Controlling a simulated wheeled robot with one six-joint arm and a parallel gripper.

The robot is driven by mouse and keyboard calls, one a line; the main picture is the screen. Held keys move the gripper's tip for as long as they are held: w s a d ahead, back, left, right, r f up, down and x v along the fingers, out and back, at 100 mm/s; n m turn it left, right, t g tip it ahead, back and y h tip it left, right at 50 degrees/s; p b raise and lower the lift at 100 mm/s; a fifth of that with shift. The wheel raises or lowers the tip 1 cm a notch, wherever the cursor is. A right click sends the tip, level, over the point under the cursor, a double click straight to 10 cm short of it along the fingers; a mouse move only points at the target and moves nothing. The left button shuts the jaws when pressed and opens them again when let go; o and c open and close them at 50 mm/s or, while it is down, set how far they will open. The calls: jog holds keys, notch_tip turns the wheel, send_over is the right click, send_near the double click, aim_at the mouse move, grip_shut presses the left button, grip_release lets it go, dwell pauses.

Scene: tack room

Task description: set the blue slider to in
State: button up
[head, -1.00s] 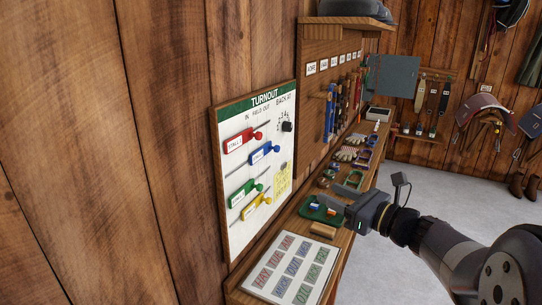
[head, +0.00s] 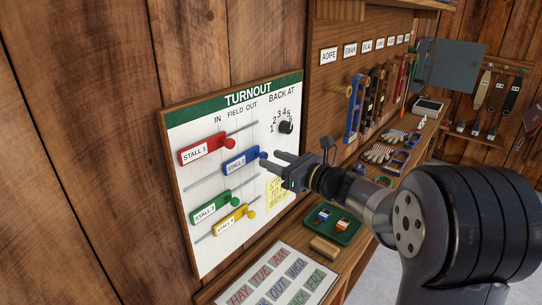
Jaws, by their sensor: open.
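The blue slider (head: 240,163), labelled as a stall, sits on its rail on the white TURNOUT board (head: 205,261). Its plate is farther right than the red one above it. Its round blue knob (head: 263,154) is at its right end. My gripper (head: 268,162) is open, with its fingers pointing left at the board, at the knob's right side. One finger is higher than the other. I cannot tell whether either touches the knob. The headings IN, FIELD and OUT (head: 236,112) run left to right along the board's top.
The red slider (head: 201,150) is above; the green slider (head: 210,208) and yellow slider (head: 230,221) are below. A black dial (head: 286,127) and yellow note (head: 277,193) are to the right. A green tray (head: 346,234) and word panel (head: 277,284) lie on the bench below.

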jog(key=shift+x, duration=0.9)
jog(key=shift+c, duration=0.2)
grip_shut()
